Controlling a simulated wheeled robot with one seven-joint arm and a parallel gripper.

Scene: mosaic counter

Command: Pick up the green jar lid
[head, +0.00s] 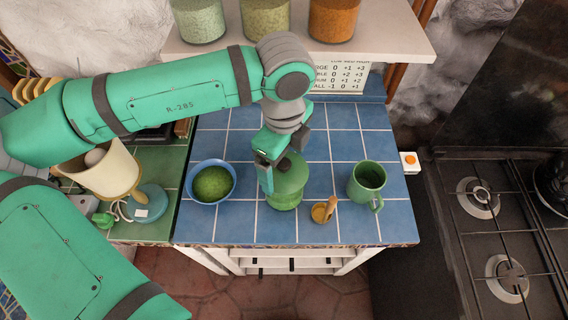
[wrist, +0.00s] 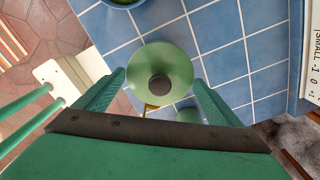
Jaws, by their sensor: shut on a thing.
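The green jar lid (wrist: 175,62) is round, with a dark knob in its middle, and fills the space between my fingers in the wrist view. In the head view the lid (head: 291,175) shows at the top of the green jar (head: 285,202), partly hidden by my gripper (head: 284,168). My gripper also shows in the wrist view (wrist: 161,82), its fingers at two opposite sides of the lid, shut on it. I cannot tell whether the lid touches the jar or is slightly raised.
A blue bowl (head: 191,184) with green contents stands left of the jar. A small pot with a wooden handle (head: 320,212) and a green mug (head: 367,183) stand to the right. A shelf (head: 400,38) with several filled jars overhangs the back.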

